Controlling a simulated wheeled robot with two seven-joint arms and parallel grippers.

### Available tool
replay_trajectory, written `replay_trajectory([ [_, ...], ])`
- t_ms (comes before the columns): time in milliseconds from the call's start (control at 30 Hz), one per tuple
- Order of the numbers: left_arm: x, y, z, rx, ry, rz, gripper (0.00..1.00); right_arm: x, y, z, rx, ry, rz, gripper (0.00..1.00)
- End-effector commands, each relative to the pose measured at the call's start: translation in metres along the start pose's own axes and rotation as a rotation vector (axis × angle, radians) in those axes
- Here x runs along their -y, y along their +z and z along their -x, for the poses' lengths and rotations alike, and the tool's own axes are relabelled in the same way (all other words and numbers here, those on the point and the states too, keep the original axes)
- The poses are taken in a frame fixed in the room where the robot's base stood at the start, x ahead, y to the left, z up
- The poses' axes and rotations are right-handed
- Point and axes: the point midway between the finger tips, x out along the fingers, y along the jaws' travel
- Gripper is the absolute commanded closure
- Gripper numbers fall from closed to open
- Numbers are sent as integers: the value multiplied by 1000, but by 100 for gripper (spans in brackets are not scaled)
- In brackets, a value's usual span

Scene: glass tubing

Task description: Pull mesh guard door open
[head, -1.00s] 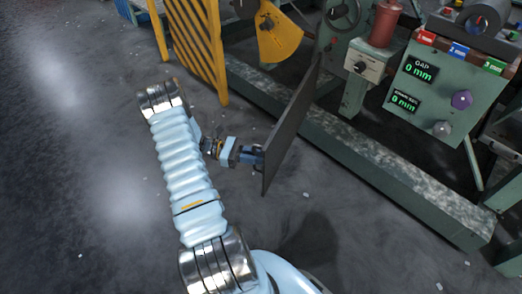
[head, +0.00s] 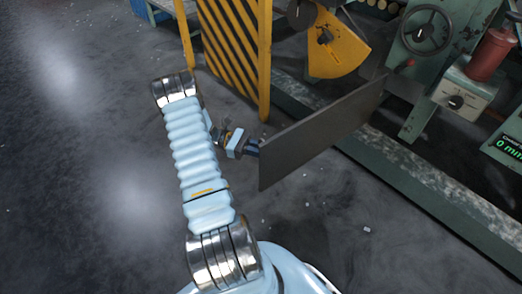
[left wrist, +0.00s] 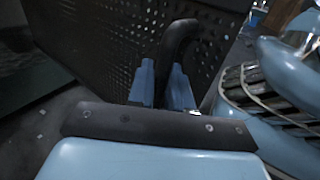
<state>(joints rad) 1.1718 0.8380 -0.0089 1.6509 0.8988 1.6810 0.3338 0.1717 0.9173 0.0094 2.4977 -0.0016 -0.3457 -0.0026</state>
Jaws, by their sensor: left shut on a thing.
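The mesh guard door (head: 318,132) is a dark flat panel standing out from the green machine in the head view. In the left wrist view its perforated face (left wrist: 100,45) fills the upper middle. A dark curved handle (left wrist: 178,42) stands out from that face. My left gripper (head: 253,147) is at the door's near left edge. In the left wrist view its blue fingers (left wrist: 166,85) are on either side of the handle and shut on it. In the head view the handle is mostly hidden by the gripper. My right gripper is not in view.
A yellow-and-black striped barrier (head: 232,50) stands behind my left arm. A yellow guard (head: 335,45), a handwheel (head: 425,32) and a red cylinder (head: 490,55) are on the machine. A green base rail (head: 430,185) runs along the floor. The floor (head: 90,180) at left is open.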

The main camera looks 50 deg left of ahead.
Motion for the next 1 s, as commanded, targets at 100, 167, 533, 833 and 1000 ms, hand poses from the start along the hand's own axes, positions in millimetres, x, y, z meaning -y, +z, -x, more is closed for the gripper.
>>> replay_trajectory([
  [100, 4, -2, 4, -4, -8, 11, 100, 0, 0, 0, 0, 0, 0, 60],
  [167, 4, -2, 4, -4, -8, 11, 100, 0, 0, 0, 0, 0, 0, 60],
  [533, 4, -2, 4, -5, -9, 10, 65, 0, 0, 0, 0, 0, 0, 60],
  [833, 2, -1, 3, -4, -9, 5, 65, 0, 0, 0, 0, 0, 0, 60],
  [1000, 2, -2, 20, -5, -7, 4, 65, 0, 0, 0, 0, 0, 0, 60],
])
